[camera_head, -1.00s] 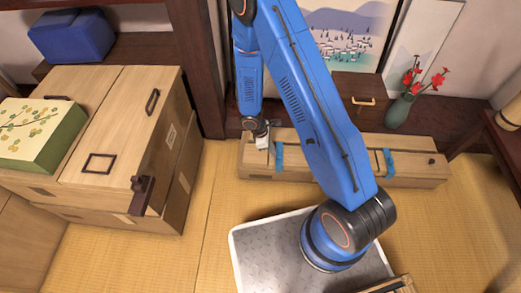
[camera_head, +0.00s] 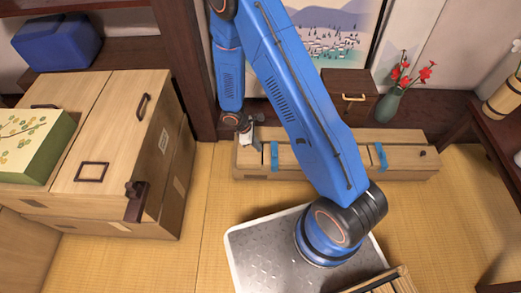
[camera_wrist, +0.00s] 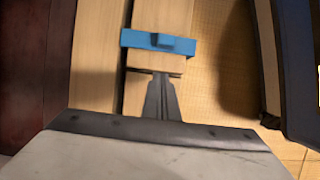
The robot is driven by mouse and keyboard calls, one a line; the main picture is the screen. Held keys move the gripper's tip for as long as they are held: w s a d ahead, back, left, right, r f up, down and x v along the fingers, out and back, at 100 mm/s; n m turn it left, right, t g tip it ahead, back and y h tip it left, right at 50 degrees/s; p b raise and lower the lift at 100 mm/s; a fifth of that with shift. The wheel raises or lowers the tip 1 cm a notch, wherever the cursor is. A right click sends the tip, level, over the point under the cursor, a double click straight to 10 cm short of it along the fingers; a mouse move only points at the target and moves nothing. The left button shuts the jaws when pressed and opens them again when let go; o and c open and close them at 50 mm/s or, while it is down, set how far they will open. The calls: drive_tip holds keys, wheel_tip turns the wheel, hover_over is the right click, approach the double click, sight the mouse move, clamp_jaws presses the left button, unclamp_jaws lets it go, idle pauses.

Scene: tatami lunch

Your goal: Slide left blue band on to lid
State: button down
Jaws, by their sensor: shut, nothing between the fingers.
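A long pale wooden box (camera_head: 330,173) lies on the floor against the back ledge, with a narrower wooden lid piece (camera_head: 305,155) along its top. The left blue band (camera_head: 274,158) crosses it near the left end; it also shows in the wrist view (camera_wrist: 160,42). How much of the lid the band covers is unclear. A right blue band (camera_head: 381,157) crosses near the right end. My gripper (camera_head: 260,150) is shut and empty, just left of the left band. In the wrist view its fingertips (camera_wrist: 161,80) point at the band, with bare wood between. My arm hides the box's middle.
A stack of wooden boxes (camera_head: 112,125) with a green patterned box (camera_head: 32,145) stands left. A red-flowered vase (camera_head: 388,106) and small drawer box (camera_head: 348,95) stand behind. Open tatami (camera_head: 450,215) lies front right.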

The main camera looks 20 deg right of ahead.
drive_tip(key=s+v, duration=0.1)
drive_tip(key=v, duration=0.6)
drive_tip(key=shift+w+a, duration=0.25)
drive_tip(key=shift+w, duration=0.25)
drive_tip(key=s+d+r+m+t+y, duration=0.1)
drive_tip(key=s+d+r+m, duration=0.15)
drive_tip(key=r, duration=0.75)
drive_tip(key=s+d+r+m+t, duration=0.1)
drive_tip(key=d+r+m, duration=0.15)
drive_tip(key=r, duration=0.65)
drive_tip(key=s+d+r+m+y, duration=0.1)
drive_tip(key=s+d+r+m, duration=0.15)
drive_tip(key=r, duration=0.75)
drive_tip(key=s+d+r+m+t+y, duration=0.1)
drive_tip(key=s+d+r+m+t, duration=0.1)
drive_tip(key=s+r, duration=0.5)
drive_tip(key=s+d+r+m+t+y, duration=0.1)
drive_tip(key=s+r+m, duration=0.4)
drive_tip(key=s, duration=0.8)
drive_tip(key=shift+s+d+r+t, duration=0.3)
drive_tip(key=shift+d+r+t, duration=0.4)
drive_tip(key=shift+r, duration=1)
drive_tip(key=shift+d, duration=0.1)
